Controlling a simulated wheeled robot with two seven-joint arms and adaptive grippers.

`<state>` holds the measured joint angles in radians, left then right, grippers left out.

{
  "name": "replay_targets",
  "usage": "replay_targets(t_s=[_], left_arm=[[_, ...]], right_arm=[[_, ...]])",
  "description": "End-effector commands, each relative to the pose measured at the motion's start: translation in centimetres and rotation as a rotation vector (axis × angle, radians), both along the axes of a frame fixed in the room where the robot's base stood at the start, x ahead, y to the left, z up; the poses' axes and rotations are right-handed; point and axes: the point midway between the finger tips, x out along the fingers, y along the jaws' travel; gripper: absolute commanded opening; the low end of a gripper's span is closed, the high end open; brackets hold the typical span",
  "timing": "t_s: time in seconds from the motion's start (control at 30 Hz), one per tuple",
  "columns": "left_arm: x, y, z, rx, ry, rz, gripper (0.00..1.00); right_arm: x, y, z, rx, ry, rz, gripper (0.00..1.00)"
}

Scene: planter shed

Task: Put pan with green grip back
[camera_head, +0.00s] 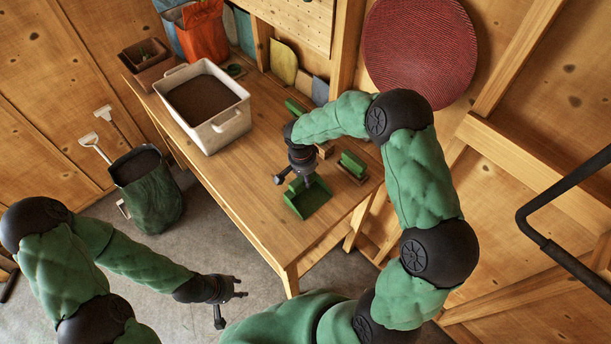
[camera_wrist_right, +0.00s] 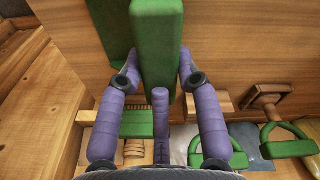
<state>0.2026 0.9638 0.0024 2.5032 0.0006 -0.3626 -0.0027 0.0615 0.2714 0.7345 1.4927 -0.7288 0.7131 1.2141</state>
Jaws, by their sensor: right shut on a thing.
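The green pan (camera_head: 308,198) is at the right front part of the wooden bench, under my right gripper (camera_head: 297,180). In the right wrist view, the fingers of my right gripper (camera_wrist_right: 157,85) are shut on its long green grip (camera_wrist_right: 157,40), one on each side. I cannot tell whether the pan touches the bench top or hangs just above it. The gripper hides part of the pan in the head view. My left gripper (camera_head: 238,288) is open and empty, low in front of the bench, over the floor.
A cream tub of soil (camera_head: 228,128) stands on the bench's left half. A green block-shaped item on a wooden base (camera_head: 352,166) sits right of the pan. Green loop handles (camera_wrist_right: 285,148) show in the wrist view. The bench middle (camera_head: 245,178) is clear.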

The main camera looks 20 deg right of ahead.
Motion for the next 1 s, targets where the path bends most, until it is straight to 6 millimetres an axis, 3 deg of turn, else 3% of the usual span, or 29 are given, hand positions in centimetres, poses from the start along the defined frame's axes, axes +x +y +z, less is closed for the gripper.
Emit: replay_targets(t_s=[0.23,0.27,0.37,0.4,0.83,1.0], left_arm=[[0.0,0.0,-0.5,0.000,0.000,0.000,0.40],[0.0,0.0,-0.4,0.000,0.000,0.000,0.40],[0.0,0.0,-0.3,0.000,0.000,0.000,0.40],[0.0,0.0,-0.3,0.000,0.000,0.000,0.40],[0.0,0.0,0.1,0.000,0.000,0.000,0.40],[0.0,0.0,0.3,0.000,0.000,0.000,0.40]], right_arm=[[0.0,0.0,-0.3,-0.001,-0.001,0.000,0.00],[0.0,0.0,-0.3,0.000,0.000,0.000,0.40],[0.0,0.0,-0.2,0.000,0.000,0.000,0.68],[0.0,0.0,-0.2,0.000,0.000,0.000,0.72],[0.0,0.0,0.1,0.000,0.001,0.000,0.72],[0.0,0.3,2.6,0.000,-0.004,-0.001,0.72]])
